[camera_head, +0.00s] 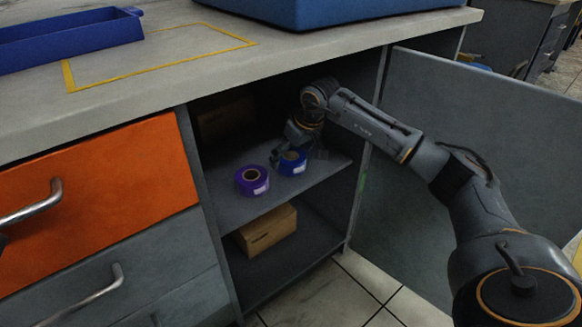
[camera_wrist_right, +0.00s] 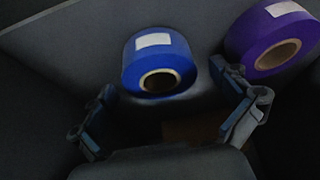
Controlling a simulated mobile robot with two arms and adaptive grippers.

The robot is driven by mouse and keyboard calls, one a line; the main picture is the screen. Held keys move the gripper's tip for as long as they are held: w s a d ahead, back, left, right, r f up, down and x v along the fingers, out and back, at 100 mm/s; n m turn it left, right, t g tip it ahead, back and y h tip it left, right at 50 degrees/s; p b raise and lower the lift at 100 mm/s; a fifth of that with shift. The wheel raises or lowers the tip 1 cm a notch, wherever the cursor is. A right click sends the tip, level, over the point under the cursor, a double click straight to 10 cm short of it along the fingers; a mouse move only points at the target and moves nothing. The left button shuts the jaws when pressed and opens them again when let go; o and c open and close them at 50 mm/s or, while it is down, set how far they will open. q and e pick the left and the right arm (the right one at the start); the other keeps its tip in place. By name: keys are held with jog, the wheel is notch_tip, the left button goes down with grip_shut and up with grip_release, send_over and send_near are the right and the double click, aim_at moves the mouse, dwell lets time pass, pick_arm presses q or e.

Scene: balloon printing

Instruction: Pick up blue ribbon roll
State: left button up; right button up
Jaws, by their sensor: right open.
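The blue ribbon roll (camera_head: 293,163) sits on the middle shelf of the open cabinet, with a white label on its side. My right gripper (camera_head: 298,156) reaches into the cabinet at this roll, with its fingers on either side of it. In the right wrist view the blue ribbon roll (camera_wrist_right: 158,66) lies ahead, between and slightly beyond the open fingers of my right gripper (camera_wrist_right: 170,120). No firm contact shows. A purple ribbon roll (camera_head: 252,181) stands close to the left of the blue one; it also shows in the wrist view (camera_wrist_right: 270,38).
A cardboard box (camera_head: 266,230) lies on the lower shelf, and another box (camera_head: 226,118) is in the dark back. The open cabinet door (camera_head: 480,130) stands at the right beside my arm. Orange and grey drawers are at the left. The worktop (camera_head: 180,30) overhangs the shelf.

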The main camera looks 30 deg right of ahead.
jog(key=shift+w+f, duration=0.1)
jog(key=shift+f, duration=0.2)
jog(key=shift+r, duration=0.1)
jog(key=c, duration=1.3)
jog(key=shift+o, duration=0.2)
